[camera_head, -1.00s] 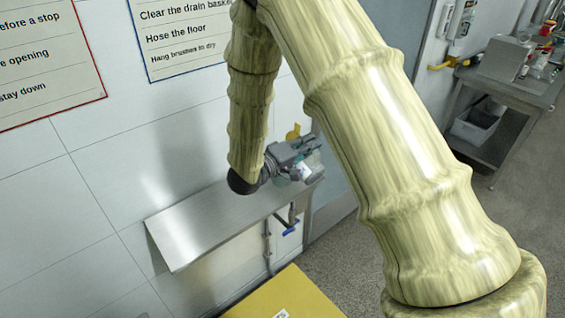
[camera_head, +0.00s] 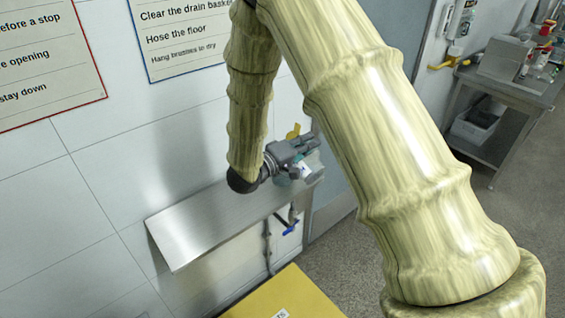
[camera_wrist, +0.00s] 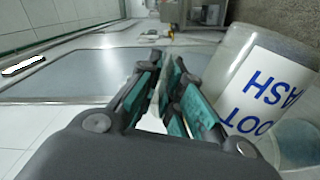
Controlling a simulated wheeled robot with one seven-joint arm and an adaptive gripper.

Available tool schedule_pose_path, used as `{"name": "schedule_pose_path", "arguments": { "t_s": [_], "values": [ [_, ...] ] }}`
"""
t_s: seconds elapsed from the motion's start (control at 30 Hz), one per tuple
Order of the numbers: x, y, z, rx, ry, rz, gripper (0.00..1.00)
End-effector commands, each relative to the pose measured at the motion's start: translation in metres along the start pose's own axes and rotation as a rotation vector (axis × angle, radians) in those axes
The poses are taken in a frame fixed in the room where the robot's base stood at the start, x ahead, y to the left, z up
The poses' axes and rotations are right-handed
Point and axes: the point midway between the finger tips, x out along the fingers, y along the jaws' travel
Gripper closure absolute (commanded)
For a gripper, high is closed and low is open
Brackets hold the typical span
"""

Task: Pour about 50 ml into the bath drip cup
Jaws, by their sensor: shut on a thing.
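A clear container with a white label in blue letters, reading like "FOOT WASH" (camera_wrist: 232,62), is close beside the fingers in the wrist view. Its lettering appears upside down and slanted there, and a bluish-green round part shows at lower right. In the head view it is a small clear shape with a white label (camera_head: 306,171) at my gripper (camera_head: 292,153), above the shelf's right end. My gripper (camera_wrist: 164,75) is shut, with a thin translucent part, perhaps the handle, between its teal pads. I cannot pick out the bath drip cup or any flowing liquid.
A steel shelf (camera_head: 205,222) on the white tiled wall is bare on its left. A blue-handled valve and pipe (camera_head: 291,228) hang below it. A yellow-topped box (camera_head: 285,297) stands in front. A steel table (camera_head: 510,92) with items is at far right.

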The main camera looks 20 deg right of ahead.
Motion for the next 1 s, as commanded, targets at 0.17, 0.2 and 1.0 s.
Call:
{"name": "schedule_pose_path", "arguments": {
  "t_s": [0.17,0.2,1.0],
  "values": [
    [0.0,0.001,-0.001,-0.004,0.0,0.0,1.0],
    [0.0,0.001,-0.002,-0.005,0.0,0.0,1.0],
    [0.0,0.005,-0.011,-0.038,0.0,0.001,1.0]
  ]
}}
